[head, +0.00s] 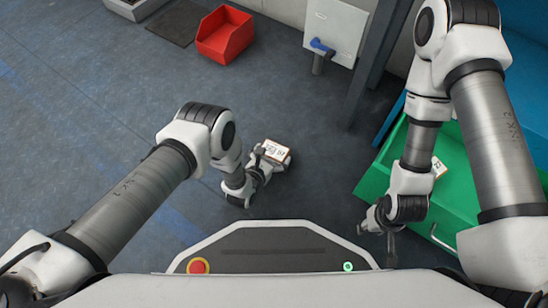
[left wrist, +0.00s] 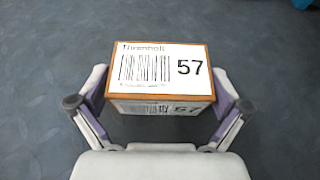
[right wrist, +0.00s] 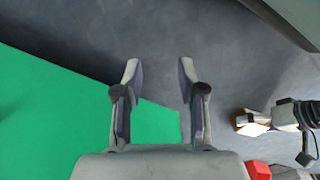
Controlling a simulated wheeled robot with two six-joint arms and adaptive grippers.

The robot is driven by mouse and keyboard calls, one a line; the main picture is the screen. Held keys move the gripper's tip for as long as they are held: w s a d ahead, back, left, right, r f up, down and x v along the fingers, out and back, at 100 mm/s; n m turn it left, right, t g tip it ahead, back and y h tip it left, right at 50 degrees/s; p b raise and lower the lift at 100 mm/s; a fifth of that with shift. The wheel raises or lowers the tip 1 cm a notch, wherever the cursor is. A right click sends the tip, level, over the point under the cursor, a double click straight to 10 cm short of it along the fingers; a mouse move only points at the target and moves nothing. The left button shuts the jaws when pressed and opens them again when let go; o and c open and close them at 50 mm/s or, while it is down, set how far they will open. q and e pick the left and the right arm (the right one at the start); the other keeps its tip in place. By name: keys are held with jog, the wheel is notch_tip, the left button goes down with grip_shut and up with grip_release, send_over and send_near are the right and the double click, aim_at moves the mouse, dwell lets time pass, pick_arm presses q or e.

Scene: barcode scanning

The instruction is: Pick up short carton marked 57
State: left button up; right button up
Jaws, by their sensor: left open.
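The short carton marked 57 (left wrist: 150,68) has brown edges and a white label with a barcode on its top and front. It also shows in the head view (head: 277,149), over the dark floor; I cannot tell whether it touches the floor. My left gripper (left wrist: 158,88) is open, with one finger on each side of the carton's near part; contact is not clear. My right gripper (right wrist: 158,68) is open and empty, over the green box's edge and the floor. It shows in the head view at the lower right.
A green box (head: 374,184) stands at the right, with another white-labelled carton (head: 438,166) inside, partly hidden by my right arm. A red bin (head: 225,36) and a grey wall cabinet (head: 335,28) are at the back. The floor at the left is clear.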

pick_arm(q)
jog(key=shift+r, duration=0.1)
jog(key=c, duration=1)
jog(key=shift+r, duration=0.1)
jog(key=shift+c, duration=0.2)
